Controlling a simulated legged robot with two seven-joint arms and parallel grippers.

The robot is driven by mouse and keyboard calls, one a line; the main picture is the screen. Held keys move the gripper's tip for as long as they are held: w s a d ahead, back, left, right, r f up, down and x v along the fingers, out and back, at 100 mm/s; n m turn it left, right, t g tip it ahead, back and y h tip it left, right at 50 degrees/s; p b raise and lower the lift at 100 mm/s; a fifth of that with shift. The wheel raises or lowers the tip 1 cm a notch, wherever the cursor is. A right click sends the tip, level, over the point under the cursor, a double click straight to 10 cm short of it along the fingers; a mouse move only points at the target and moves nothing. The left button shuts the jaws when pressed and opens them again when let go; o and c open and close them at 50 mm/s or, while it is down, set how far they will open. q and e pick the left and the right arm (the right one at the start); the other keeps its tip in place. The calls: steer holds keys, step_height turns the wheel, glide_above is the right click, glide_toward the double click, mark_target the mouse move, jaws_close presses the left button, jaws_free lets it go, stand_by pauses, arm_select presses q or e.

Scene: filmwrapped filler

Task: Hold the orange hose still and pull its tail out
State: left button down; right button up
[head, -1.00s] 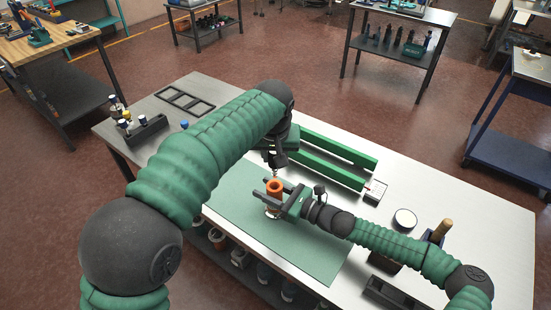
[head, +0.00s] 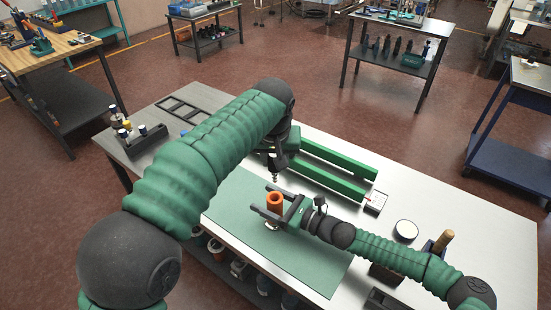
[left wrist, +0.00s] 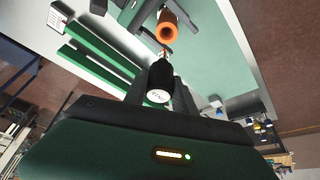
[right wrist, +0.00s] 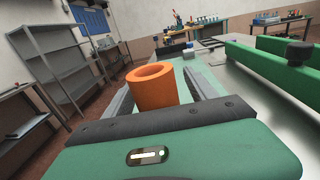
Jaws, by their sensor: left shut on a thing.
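The orange hose (head: 274,202), a short open-topped tube, stands upright above the green mat, with a pale part at its foot. It also shows in the left wrist view (left wrist: 167,28) and the right wrist view (right wrist: 153,90). My right gripper (head: 272,207) is around it with one finger on each side; a gap shows between hose and finger, so it looks open. My left gripper (left wrist: 160,88) is shut on a black cylindrical piece (left wrist: 160,78) with a pale end and a thin metal tip. The tip is just above the hose mouth, apart from it. I cannot tell whether this piece is the tail.
Two green bars (head: 328,170) lie behind the hose. A black holder with bottles (head: 140,138) is at the table's left. A round white-topped container (head: 406,230) is at the right. The green mat (head: 312,262) is bare in front.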

steer(key=shift+s, duration=0.1)
steer(key=shift+s+d, duration=0.1)
steer(key=shift+d, duration=0.1)
steer(key=v, duration=1.1)
steer(key=shift+s+d+f, duration=0.1)
steer(key=shift+d, duration=0.3)
arm_select(q)
steer(key=shift+f, duration=0.1)
arm_select(e)
steer(key=shift+a+f, duration=0.1)
